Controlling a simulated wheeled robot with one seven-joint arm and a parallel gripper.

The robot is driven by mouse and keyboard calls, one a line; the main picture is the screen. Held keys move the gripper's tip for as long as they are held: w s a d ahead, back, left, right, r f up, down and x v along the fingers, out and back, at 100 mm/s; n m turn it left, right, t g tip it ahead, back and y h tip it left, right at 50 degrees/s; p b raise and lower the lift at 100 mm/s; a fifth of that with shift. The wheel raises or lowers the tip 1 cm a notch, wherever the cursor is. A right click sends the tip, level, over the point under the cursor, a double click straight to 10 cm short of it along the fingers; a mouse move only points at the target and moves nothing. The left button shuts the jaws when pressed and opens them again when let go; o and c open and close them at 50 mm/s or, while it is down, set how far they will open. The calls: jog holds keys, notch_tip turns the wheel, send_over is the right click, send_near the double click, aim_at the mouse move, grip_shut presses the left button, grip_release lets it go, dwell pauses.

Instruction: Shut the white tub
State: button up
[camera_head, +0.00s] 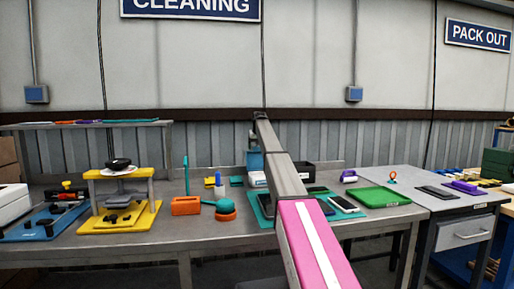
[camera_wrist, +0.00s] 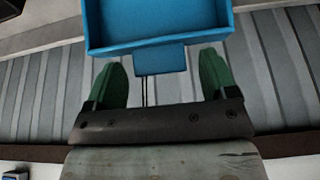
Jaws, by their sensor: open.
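My gripper (camera_wrist: 163,78) shows in the wrist view with two green fingers spread apart and nothing clamped between them. In the head view my arm reaches over the bench, and its far end (camera_head: 254,138) is partly hidden behind its own links. A blue open-topped bin (camera_wrist: 160,28) with a front tab lies just beyond the fingertips in the wrist view. A blue thing (camera_head: 255,160) shows below my arm's end in the head view. A small white container (camera_head: 258,179) sits under it, partly hidden by my arm. I cannot tell whether this is the tub or how its lid stands.
The grey bench (camera_head: 165,238) holds an orange box (camera_head: 186,206), a yellow fixture (camera_head: 120,217) and a teal mat under my arm. A black box (camera_head: 303,172) stands right of the white container. A green tray (camera_head: 380,197) lies further right. The bench's front left-middle is clear.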

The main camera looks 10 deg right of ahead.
jog(key=c, duration=1.3)
jog(key=shift+s+r+t, duration=0.15)
jog(key=shift+s+t, duration=0.35)
jog(key=shift+s, duration=0.45)
jog(key=s+f+t, duration=0.3)
jog(key=s+t, duration=0.2)
jog(key=s, duration=0.2)
jog(key=s+f+t, duration=0.3)
jog(key=s+t, duration=0.1)
jog(key=s, duration=0.4)
jog(key=shift+s+d+t, duration=0.3)
jog(key=shift+t, duration=0.1)
jog(key=shift+s+f, duration=0.25)
jog(key=shift+f, duration=0.3)
jog(key=shift+s+f, duration=0.2)
jog(key=shift+f, duration=0.3)
